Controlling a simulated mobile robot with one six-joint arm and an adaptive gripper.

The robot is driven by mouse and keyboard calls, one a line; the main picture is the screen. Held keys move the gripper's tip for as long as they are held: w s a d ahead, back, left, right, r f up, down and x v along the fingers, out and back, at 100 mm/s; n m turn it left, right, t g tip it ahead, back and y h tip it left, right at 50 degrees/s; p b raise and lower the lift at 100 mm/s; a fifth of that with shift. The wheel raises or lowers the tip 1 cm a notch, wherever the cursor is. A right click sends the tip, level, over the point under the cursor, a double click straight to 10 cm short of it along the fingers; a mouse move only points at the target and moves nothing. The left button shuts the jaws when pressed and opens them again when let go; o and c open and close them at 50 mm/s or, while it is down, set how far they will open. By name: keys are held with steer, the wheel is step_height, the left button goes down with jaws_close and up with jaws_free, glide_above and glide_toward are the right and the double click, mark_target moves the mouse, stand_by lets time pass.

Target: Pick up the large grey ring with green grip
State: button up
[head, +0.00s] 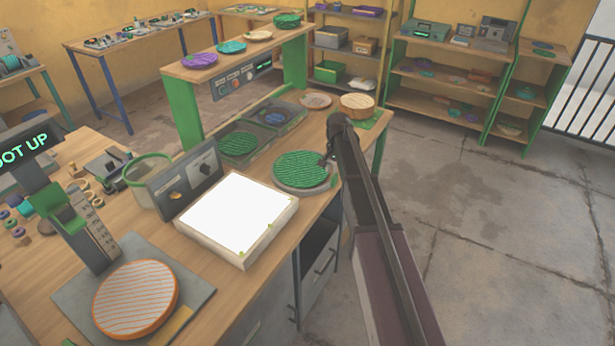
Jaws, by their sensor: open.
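A large round grey ring (283,184) lies flat near the right edge of the workbench (330,200). A green ridged disc (300,167) fills its middle. I cannot make out a separate green grip on the ring. My gripper (328,166) hangs from the end of my dark arm at the ring's right side, close to its rim. It is open, with nothing seen between its fingers. The fingers are small and dark here, so I cannot tell whether they touch the ring. My arm hides part of the bench edge to the right.
A white lit box (235,218) stands left of the ring, with a grey control panel (186,178) behind it. A grey tray (262,130) with round plates and a wooden round block (357,104) lie beyond. Open concrete floor (500,230) is at right.

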mark_target(332, 183)
steer(key=shift+f+b, duration=1.05)
steer(key=shift+f, duration=0.3)
jaws_close()
